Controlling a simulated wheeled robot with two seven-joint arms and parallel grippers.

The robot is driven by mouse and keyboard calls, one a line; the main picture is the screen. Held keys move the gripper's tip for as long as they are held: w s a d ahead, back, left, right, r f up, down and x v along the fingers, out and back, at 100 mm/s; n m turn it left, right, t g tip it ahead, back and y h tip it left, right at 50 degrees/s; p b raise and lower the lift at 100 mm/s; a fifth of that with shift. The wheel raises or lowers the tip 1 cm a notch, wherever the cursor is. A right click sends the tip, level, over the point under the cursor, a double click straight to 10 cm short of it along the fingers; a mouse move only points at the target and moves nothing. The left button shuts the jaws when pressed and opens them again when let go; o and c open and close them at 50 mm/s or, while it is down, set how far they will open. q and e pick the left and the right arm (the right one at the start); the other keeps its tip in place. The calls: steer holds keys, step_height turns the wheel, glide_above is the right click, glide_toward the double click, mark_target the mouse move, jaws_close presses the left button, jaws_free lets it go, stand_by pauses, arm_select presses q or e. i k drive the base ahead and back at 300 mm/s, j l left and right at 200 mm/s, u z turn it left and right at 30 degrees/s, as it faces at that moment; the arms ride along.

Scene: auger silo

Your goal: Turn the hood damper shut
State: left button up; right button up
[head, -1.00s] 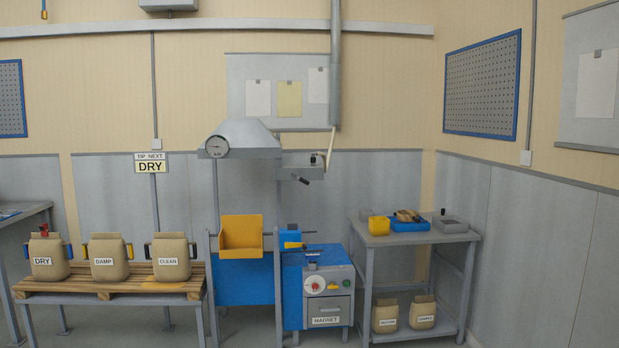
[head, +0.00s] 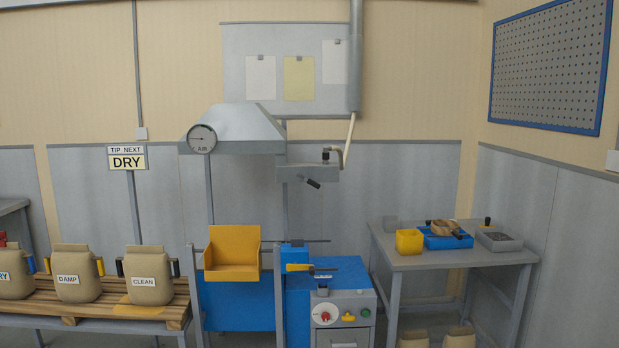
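The grey extraction hood (head: 240,122) hangs above the blue machine in the middle of the head view. A round dial marked AIR (head: 202,139) sits at its left front corner; its reading is too small to tell. A grey bracket (head: 300,172) sticks out to the right of the hood. It carries a dark-handled lever (head: 314,183) that slants down to the right, and an upright black knob (head: 326,155) beside a bent grey pipe. I cannot tell for certain which of these is the damper handle. Neither of my grippers shows.
A yellow hopper (head: 232,247) and a blue machine (head: 240,306) stand below the hood. A control box (head: 340,315) with a red knob is to their right. A pallet (head: 95,308) with labelled sacks is at left. A grey table (head: 410,262) with small trays is at right.

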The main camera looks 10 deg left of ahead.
mark_target(311, 182)
steer(key=i+u, duration=0.25)
steer(key=i, duration=0.25)
steer(key=i+u, duration=0.3)
steer(key=i, duration=0.2)
